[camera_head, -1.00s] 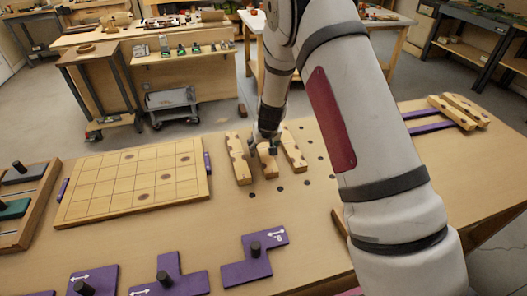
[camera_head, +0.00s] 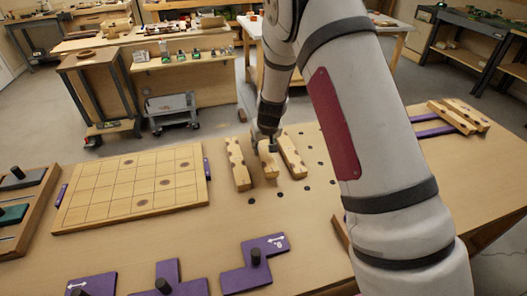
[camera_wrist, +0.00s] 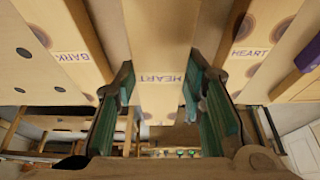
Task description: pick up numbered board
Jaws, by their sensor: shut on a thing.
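Three pale wooden boards stand side by side on the bench. The middle board (camera_head: 267,166) is between my gripper's fingers, and its end reads HEART in the wrist view (camera_wrist: 160,45). My gripper (camera_wrist: 160,92) is shut on this board, with green pads at both sides. The left board (camera_head: 237,164) and the right board (camera_head: 293,157) flank it. In the wrist view one neighbour reads BARK (camera_wrist: 70,50) and the other reads HEART (camera_wrist: 248,45). I see no number on any of them. The gripper covers the far end of the middle board in the head view.
A gridded wooden panel (camera_head: 130,190) with purple end handles lies to the left. Purple pieces with black knobs (camera_head: 254,262) lie along the front. More wooden boards (camera_head: 458,116) rest on purple strips at the right. Dark holes dot the bench beside the three boards.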

